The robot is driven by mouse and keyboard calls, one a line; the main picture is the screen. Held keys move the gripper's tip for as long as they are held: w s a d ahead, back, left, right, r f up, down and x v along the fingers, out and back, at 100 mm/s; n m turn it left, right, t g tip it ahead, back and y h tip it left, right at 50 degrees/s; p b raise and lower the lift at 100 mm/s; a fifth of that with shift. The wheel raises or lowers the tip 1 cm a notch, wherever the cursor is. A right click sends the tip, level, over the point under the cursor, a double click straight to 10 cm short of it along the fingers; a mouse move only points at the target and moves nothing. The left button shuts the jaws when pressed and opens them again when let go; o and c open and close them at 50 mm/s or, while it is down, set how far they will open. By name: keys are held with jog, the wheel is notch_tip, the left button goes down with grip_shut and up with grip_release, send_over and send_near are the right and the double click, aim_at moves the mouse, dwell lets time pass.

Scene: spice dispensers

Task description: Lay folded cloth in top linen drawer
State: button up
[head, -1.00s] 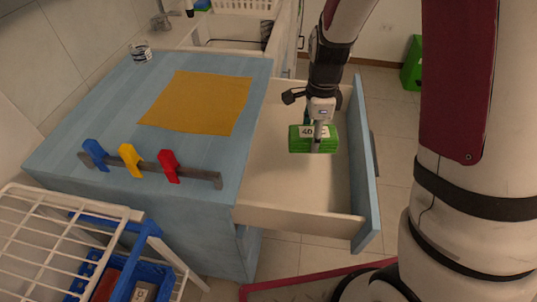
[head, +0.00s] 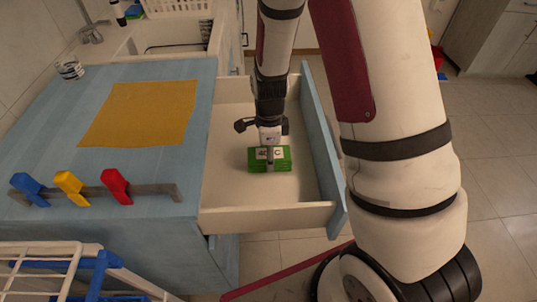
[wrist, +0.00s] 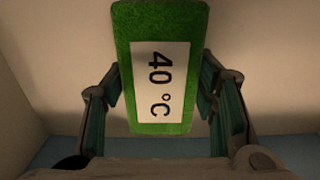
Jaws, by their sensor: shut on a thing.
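The folded cloth (head: 283,165) is a green stack with a white "40 °C" label. It shows close up in the wrist view (wrist: 124,40), between the two fingers. My gripper (head: 269,163) points down and is shut on the cloth. The top drawer (head: 225,180) is pulled open from the blue cabinet, with a pale, otherwise empty interior. The cloth is inside the drawer's outline; whether it touches the drawer floor I cannot tell.
The blue cabinet top (head: 60,130) carries an orange mat (head: 138,113), a rack with blue, yellow and red clips (head: 115,187), and a glass (head: 69,69). A white wire rack (head: 35,275) stands at front left. The drawer front (head: 322,150) rises beside my arm.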

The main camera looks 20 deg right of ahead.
jog(key=shift+f, duration=0.15)
jog(key=o, duration=1.2)
jog(key=s+r+n+p, duration=0.1)
jog(key=s+r+n, duration=0.1)
jog(key=r, duration=0.8)
jog(key=s+r+n+p, duration=0.1)
jog(key=s+r+n, duration=0.15)
jog(key=r, duration=0.75)
jog(key=s+r+n+t, duration=0.1)
jog(key=s+r+n, duration=0.4)
jog(key=s+n, duration=0.3)
jog(key=s+r+n+t, duration=0.1)
jog(key=s+r+n, duration=0.5)
jog(key=s+n, duration=0.3)
jog(key=shift+s+d+t, duration=0.15)
jog(key=shift+s+t, duration=0.15)
jog(key=shift+s, duration=1.65)
